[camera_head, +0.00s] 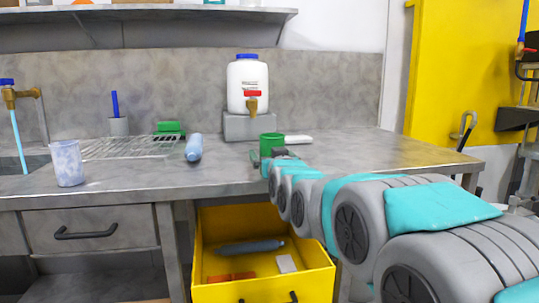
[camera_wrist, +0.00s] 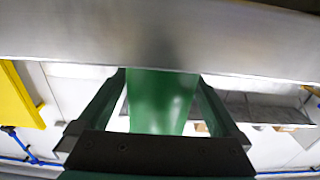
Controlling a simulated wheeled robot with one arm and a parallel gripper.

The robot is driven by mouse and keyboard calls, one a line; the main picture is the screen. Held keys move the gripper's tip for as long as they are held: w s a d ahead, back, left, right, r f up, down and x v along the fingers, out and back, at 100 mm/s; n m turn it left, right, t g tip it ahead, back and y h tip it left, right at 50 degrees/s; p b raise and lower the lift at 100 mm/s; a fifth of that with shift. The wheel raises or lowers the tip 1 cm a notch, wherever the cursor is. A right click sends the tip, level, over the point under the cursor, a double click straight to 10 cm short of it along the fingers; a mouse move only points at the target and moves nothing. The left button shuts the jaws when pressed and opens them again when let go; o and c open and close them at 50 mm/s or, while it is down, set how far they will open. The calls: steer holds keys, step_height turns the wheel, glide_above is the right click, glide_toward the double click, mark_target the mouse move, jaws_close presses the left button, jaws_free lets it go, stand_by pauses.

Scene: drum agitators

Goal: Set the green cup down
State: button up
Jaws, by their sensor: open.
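The green cup (camera_head: 271,142) is upright on the grey counter (camera_head: 345,150), in front of the white dispenser. In the wrist view the green cup (camera_wrist: 160,105) fills the space between the two fingers, and its end meets the grey surface. My gripper (camera_head: 268,157) is low over the counter at the cup. In the wrist view my gripper (camera_wrist: 161,80) is open, with one finger on each side of the cup and narrow gaps showing. My arm hides the cup's lower part in the head view.
The white dispenser (camera_head: 248,85) stands on a grey block (camera_head: 249,127) behind the cup. A pale blue bottle (camera_head: 194,148), a wire rack (camera_head: 130,147) and a speckled cup (camera_head: 66,163) are to the left. A yellow drawer (camera_head: 262,291) stands open below. The counter's right side is clear.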

steer(key=b+v, duration=0.1)
steer(key=v, duration=1)
steer(key=shift+d, duration=0.1)
